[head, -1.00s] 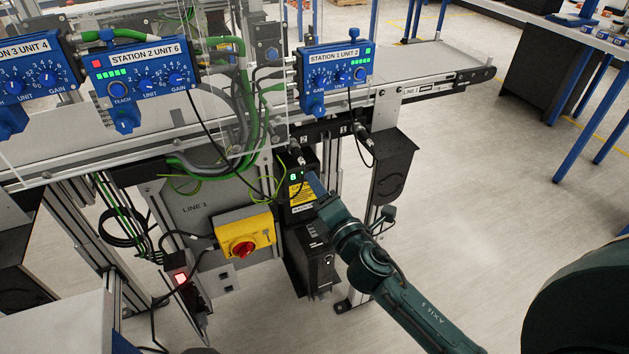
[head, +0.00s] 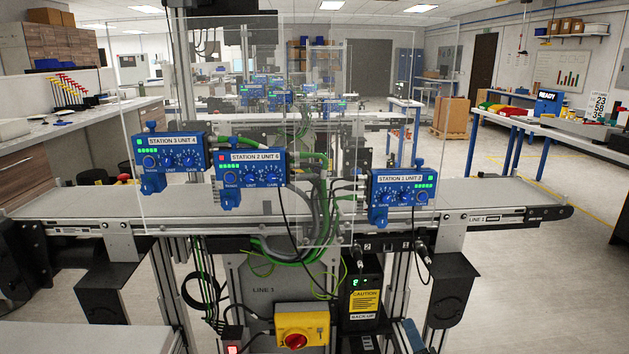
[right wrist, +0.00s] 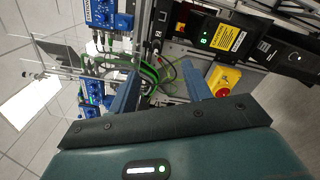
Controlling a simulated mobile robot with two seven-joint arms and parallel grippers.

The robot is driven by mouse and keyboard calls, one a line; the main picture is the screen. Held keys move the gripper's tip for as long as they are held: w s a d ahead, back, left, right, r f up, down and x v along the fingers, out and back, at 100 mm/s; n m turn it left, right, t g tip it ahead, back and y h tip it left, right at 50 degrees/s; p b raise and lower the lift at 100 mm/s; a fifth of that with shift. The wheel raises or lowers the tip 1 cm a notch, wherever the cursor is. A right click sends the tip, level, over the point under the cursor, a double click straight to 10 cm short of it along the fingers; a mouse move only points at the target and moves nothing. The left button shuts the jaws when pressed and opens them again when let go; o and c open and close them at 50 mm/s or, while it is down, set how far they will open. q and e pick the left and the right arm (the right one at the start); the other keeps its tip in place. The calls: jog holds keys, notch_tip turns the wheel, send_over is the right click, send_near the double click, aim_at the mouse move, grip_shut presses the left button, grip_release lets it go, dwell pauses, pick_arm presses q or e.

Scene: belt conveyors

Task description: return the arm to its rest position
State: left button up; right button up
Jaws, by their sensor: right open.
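My right gripper (head: 412,336) shows only as a small blue piece at the bottom edge of the head view, low in front of the conveyor frame and right of the black back-up box (head: 361,300). In the right wrist view my right gripper (right wrist: 160,72) has its two blue fingers spread wide with nothing between them. Green cables show beyond the gap, and the fingers look clear of them. The rest of the right arm is out of the head view. My left gripper is not in view.
A belt conveyor (head: 505,196) crosses in front, with blue station units (head: 402,196) and clear panels. Below it are a yellow box with a red knob (head: 301,329), black plugs (head: 423,250) and hanging cables. Floor at the right (head: 545,275) is clear.

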pick_arm(q)
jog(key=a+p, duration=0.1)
jog(key=p, duration=0.1)
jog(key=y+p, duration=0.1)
jog(key=p, duration=0.1)
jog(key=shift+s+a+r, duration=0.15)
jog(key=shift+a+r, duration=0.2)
pick_arm(e)
jog(key=s+a+f+m+g+y, duration=0.1)
jog(key=s+a+f+m+g, duration=0.1)
jog(key=s+f+m, duration=0.4)
jog(key=s+a+f+m+g+y, duration=0.1)
jog(key=s+f+m+g, duration=0.4)
jog(key=s+m, duration=0.9)
jog(key=shift+s+a+f+m, duration=0.4)
jog(key=shift+s+a+f, duration=0.05)
jog(key=shift+a, duration=0.2)
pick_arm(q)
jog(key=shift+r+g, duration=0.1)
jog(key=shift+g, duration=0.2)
